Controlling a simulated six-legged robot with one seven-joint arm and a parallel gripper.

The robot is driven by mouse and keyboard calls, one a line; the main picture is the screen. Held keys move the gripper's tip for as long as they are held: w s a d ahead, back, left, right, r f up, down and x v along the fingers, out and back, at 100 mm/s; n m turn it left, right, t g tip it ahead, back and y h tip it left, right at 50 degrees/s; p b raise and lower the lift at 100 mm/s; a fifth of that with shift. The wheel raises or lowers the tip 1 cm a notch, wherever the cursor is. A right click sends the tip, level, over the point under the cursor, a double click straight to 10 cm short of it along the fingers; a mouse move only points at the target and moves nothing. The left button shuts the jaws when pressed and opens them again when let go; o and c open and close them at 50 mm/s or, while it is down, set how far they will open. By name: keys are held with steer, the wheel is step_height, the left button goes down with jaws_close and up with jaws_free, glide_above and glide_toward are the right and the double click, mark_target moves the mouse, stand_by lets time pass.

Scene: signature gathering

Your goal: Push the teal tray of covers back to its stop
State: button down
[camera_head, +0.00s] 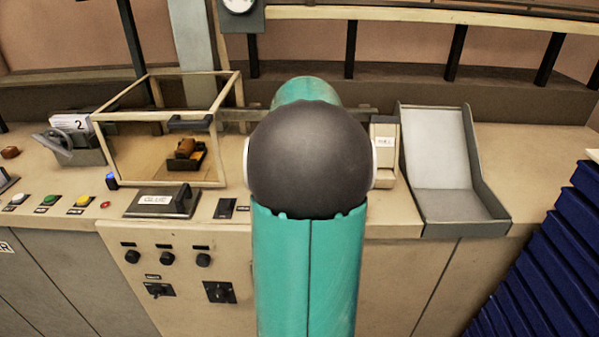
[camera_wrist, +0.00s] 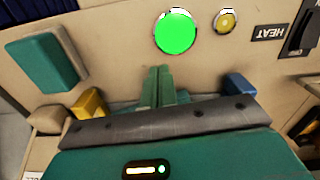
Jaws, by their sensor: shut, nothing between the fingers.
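My gripper (camera_wrist: 160,72) shows in the wrist view as two narrow teal fingers. They are shut together with nothing between them, just below a lit green button. A teal block-like piece (camera_wrist: 46,62) with a paler side is at the upper left of the wrist view, apart from the fingers. I cannot tell whether it is the teal tray of covers. No covers or stop can be made out in either view. In the head view my teal arm and its dark joint fill the middle and hide my gripper and the counter behind.
In the wrist view, the green button (camera_wrist: 176,32), a small yellow lamp (camera_wrist: 226,21) and a HEAT label (camera_wrist: 273,33) are on the panel. In the head view, a clear-sided box (camera_head: 150,181) stands left, a grey chute (camera_head: 443,154) right, and blue stacked pieces (camera_head: 556,245) far right.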

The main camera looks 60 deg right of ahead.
steer(key=shift+w+d+f, duration=0.15)
steer(key=shift+f, duration=0.45)
steer(key=shift+w+d+f, duration=0.1)
steer(key=shift+w+f, duration=0.05)
steer(key=shift+f, duration=0.4)
steer(key=shift+w+d, duration=0.7)
steer(key=shift+d, duration=0.3)
steer(key=shift+w+d, duration=0.25)
steer(key=shift+d, duration=0.15)
steer(key=shift+r, duration=0.1)
